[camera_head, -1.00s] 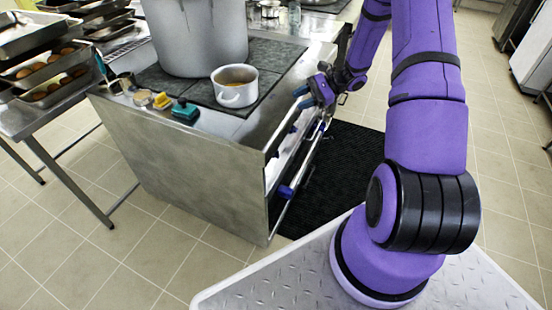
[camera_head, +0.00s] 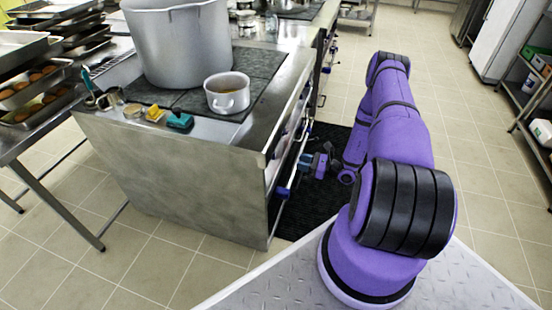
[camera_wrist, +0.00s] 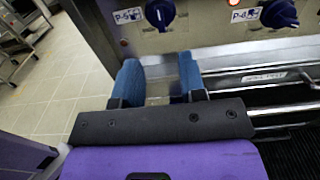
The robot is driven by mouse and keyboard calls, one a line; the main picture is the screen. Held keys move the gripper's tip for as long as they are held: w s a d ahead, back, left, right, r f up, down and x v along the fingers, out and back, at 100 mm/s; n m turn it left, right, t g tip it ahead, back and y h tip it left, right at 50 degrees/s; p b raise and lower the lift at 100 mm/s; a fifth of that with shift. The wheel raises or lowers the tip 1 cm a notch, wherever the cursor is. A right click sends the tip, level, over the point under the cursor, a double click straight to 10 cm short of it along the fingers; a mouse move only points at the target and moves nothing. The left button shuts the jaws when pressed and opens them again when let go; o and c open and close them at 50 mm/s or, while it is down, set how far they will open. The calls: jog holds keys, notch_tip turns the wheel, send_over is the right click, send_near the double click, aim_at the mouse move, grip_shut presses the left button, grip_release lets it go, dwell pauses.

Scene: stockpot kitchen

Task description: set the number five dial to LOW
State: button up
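The number five dial (camera_wrist: 160,14) is a dark blue knob at the top of the wrist view, on a steel front panel. A P-5 label (camera_wrist: 128,15) is at its left. Its top is cut off by the frame edge, and I cannot read its setting. My gripper (camera_wrist: 158,70) is open and empty, its two blue fingers apart, just below this dial in the picture and not touching it. In the head view my gripper (camera_head: 308,161) is low in front of the stove front, which is seen nearly edge-on.
A second blue dial (camera_wrist: 279,13) labelled P-4 is to the right. A metal handle bar (camera_wrist: 285,108) runs below the panel. On the stove top stand a big stockpot (camera_head: 183,45) and a small pot (camera_head: 228,96). A black mat (camera_head: 300,205) covers the floor in front.

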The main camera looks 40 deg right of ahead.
jog(key=x, duration=1)
jog(key=shift+w, duration=0.2)
jog(key=shift+a, duration=0.15)
grip_shut()
